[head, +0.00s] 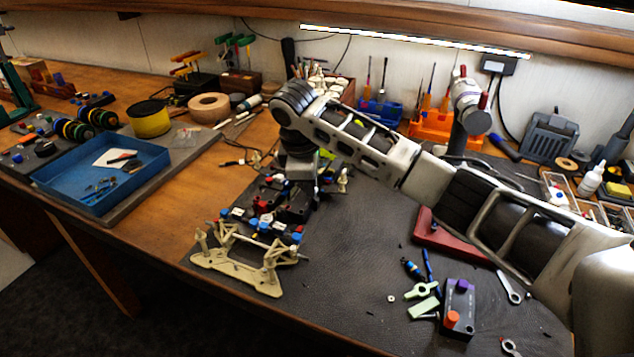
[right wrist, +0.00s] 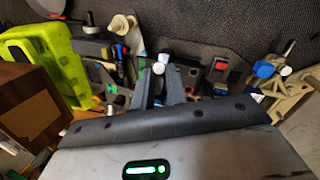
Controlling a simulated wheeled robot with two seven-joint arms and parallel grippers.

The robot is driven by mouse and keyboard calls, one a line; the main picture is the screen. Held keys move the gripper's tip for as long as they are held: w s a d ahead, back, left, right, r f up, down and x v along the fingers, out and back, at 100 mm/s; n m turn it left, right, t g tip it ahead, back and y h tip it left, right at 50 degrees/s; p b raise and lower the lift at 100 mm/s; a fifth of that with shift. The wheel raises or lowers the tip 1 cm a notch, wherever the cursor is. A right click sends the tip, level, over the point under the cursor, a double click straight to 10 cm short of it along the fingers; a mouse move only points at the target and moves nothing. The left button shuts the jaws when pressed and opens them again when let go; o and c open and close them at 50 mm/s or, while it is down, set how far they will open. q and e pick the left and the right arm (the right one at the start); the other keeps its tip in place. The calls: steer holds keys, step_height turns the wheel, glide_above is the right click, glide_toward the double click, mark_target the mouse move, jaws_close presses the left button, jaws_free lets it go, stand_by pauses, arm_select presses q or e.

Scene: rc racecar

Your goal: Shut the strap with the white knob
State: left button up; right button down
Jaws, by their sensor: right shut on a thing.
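The racecar chassis (head: 268,212), dark with red, blue and white parts, lies on the dark mat left of the middle in the head view. My right gripper (head: 300,182) points down over its far end. In the right wrist view my right gripper (right wrist: 162,72) has its two fingers close together around a small white knob (right wrist: 162,58), with a bit of green beside it. The strap under the knob is mostly hidden by the fingers, so its angle cannot be told. In the head view my arm and gripper hide this knob. My left gripper is not in view.
A cream car frame (head: 236,280) stands at the mat's near edge. A black control box (head: 459,307) and loose small parts lie to the right. A blue tray (head: 103,172) is at left. A bright green thing (right wrist: 45,62) is close by in the wrist view.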

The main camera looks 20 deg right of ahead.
steer(key=shift+w+a+f+g+h, duration=0.15)
steer(key=shift+w+a+g+h, duration=0.25)
steer(key=shift+g+h, duration=0.3)
steer(key=shift+w+a+f+n+g+h+b, duration=0.2)
steer(key=shift+n+g+h+b, duration=0.15)
steer(key=shift+g+h, duration=0.2)
steer(key=shift+w+a+f+g+h+b, duration=0.1)
steer(key=shift+f+g+h+b, duration=0.1)
steer(key=shift+g+h+b, duration=0.25)
steer(key=shift+f+g+b, duration=0.1)
steer(key=shift+g+b, duration=0.2)
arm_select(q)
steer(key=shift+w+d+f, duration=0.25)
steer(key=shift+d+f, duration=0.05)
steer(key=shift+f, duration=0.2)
arm_select(e)
steer(key=shift+a, duration=0.1)
arm_select(q)
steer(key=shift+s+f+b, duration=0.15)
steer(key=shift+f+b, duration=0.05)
steer(key=shift+b, duration=0.1)
arm_select(e)
steer(key=shift+w+f+h, duration=0.1)
steer(key=shift+h, duration=0.2)
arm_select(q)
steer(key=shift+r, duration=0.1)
arm_select(e)
steer(key=c, duration=1.5)
jaws_free()
steer(key=shift+o, duration=0.5)
